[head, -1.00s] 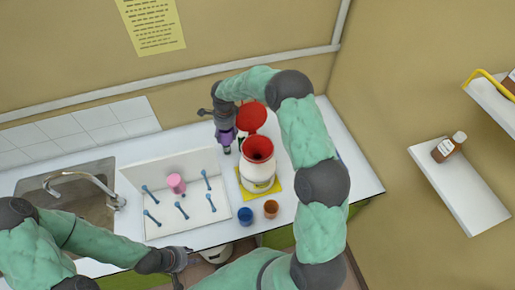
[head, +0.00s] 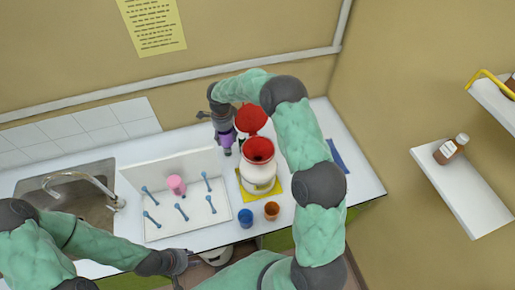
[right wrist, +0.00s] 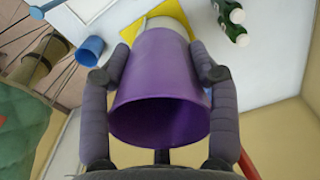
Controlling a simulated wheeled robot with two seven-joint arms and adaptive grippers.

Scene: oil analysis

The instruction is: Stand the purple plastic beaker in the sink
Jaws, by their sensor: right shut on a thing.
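The purple plastic beaker (right wrist: 160,85) fills the middle of the right wrist view, its open mouth toward the camera. My right gripper (right wrist: 163,62) is shut on it, one finger on each side. In the head view the right gripper (head: 226,138) is at the back of the counter, left of the red-topped white container, with the beaker (head: 227,138) partly hidden in it. The sink (head: 80,200) with its curved tap is at the far left, partly hidden by my left arm. My left gripper (head: 180,262) is at the counter's front edge; its fingers are too small to read.
A white peg rack (head: 190,222) holding a pink beaker (head: 176,185) stands between the sink and the right gripper. The white container (head: 259,175) with an open red lid stands on a yellow mat. Blue (head: 246,217) and orange (head: 271,210) beakers stand in front.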

